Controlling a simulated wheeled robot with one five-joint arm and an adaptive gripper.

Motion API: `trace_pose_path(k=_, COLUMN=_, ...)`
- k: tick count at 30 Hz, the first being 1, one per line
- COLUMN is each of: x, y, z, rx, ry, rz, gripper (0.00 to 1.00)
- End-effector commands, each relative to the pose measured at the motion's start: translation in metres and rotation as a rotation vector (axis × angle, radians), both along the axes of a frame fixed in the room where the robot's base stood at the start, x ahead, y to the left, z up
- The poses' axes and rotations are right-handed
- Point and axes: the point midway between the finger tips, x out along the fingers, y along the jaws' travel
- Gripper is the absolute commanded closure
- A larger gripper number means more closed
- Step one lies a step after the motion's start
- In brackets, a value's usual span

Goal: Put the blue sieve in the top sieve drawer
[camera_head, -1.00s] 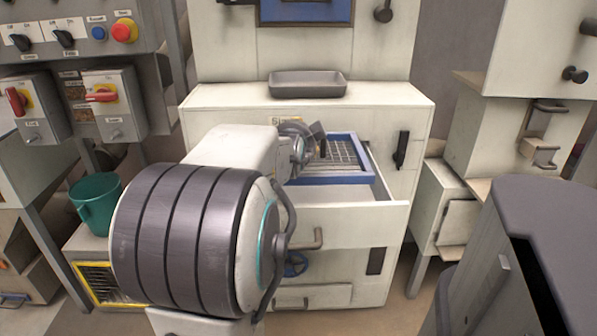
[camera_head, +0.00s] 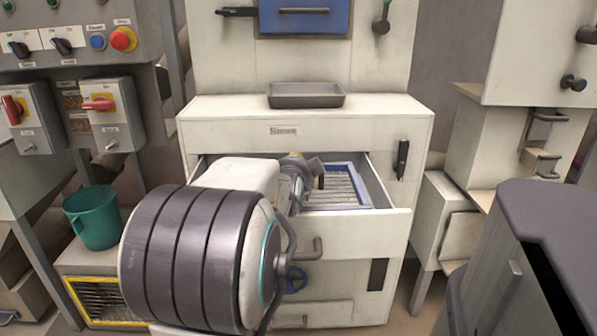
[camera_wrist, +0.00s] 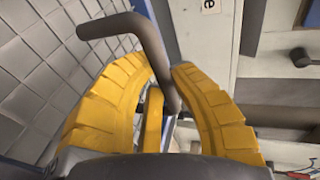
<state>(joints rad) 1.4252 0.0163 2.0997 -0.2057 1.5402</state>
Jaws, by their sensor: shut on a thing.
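The blue sieve (camera_head: 353,203) has a blue frame and a grey slatted or mesh middle. It lies about level within the open sieve drawer (camera_head: 385,222), below the drawer's rim. I cannot tell whether it rests on the drawer floor. My gripper (camera_wrist: 163,76), with yellow fingers, is shut on the sieve's grey bent handle (camera_wrist: 150,45). The sieve's mesh (camera_wrist: 30,70) fills the left of the wrist view. In the head view my gripper (camera_head: 316,172) is at the sieve's left part, and my arm hides the drawer's left side.
A grey tray (camera_head: 306,101) stands on the cabinet top (camera_head: 210,108) above the drawer. A teal bucket (camera_head: 95,222) stands on a yellow-edged box at left. A dark grey bin (camera_head: 540,230) stands at the front right. A control panel (camera_head: 70,38) is at the upper left.

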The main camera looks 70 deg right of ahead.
Motion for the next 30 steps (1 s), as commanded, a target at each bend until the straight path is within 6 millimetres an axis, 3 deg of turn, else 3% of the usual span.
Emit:
trace_pose_path(k=19, x=0.0, y=0.0, z=-0.009, rx=-0.005, ry=-0.001, rz=0.0, gripper=1.0)
trace_pose_path(k=20, x=0.0, y=0.0, z=-0.011, rx=-0.001, ry=0.0, rz=0.0, gripper=0.8)
trace_pose_path(k=27, x=0.0, y=0.0, z=-0.01, rx=-0.002, ry=0.0, rz=0.0, gripper=0.59)
trace_pose_path(k=30, x=0.0, y=0.0, z=-0.01, rx=-0.003, ry=0.0, rz=0.0, gripper=0.59)
